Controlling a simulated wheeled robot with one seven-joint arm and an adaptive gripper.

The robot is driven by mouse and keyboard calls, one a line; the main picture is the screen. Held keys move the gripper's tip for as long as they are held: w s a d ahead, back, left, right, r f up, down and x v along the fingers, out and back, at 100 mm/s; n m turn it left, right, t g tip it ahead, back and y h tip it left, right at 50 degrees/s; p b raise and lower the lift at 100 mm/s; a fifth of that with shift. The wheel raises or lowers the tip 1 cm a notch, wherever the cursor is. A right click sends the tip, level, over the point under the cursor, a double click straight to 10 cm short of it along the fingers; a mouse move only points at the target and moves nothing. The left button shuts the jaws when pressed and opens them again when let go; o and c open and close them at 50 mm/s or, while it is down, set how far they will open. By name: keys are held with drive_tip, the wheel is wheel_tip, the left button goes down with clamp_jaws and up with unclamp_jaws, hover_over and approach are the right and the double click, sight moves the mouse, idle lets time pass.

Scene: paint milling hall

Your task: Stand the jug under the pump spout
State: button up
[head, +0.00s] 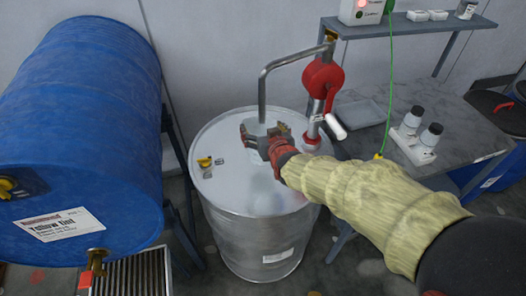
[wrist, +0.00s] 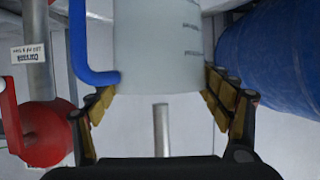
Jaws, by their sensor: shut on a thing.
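The jug (wrist: 160,45) is pale and translucent with printed marks and a blue handle (wrist: 78,45). My gripper (head: 264,138) is shut on it, with fingers on both sides in the wrist view. In the head view the jug is mostly hidden behind my gripper, above the silver drum's lid. The pump (head: 322,78) is red, with a grey spout pipe (head: 263,92) that bends down over the jug's place. The spout's end (wrist: 160,130) shows close to the jug's edge in the wrist view. I cannot tell whether the jug touches the lid.
The silver drum (head: 262,232) stands upright, with a brass bung on its lid. A large blue drum (head: 80,110) lies at the left.

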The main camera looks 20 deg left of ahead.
wheel_tip(320, 180, down, 8)
drive_tip(key=shift+r+b, duration=0.15)
drive_tip(key=shift+b, duration=0.75)
drive_tip(key=o, duration=1.5)
drive_tip(key=shift+r, duration=0.1)
drive_tip(key=p+v, duration=0.2)
drive_tip(key=v, duration=1)
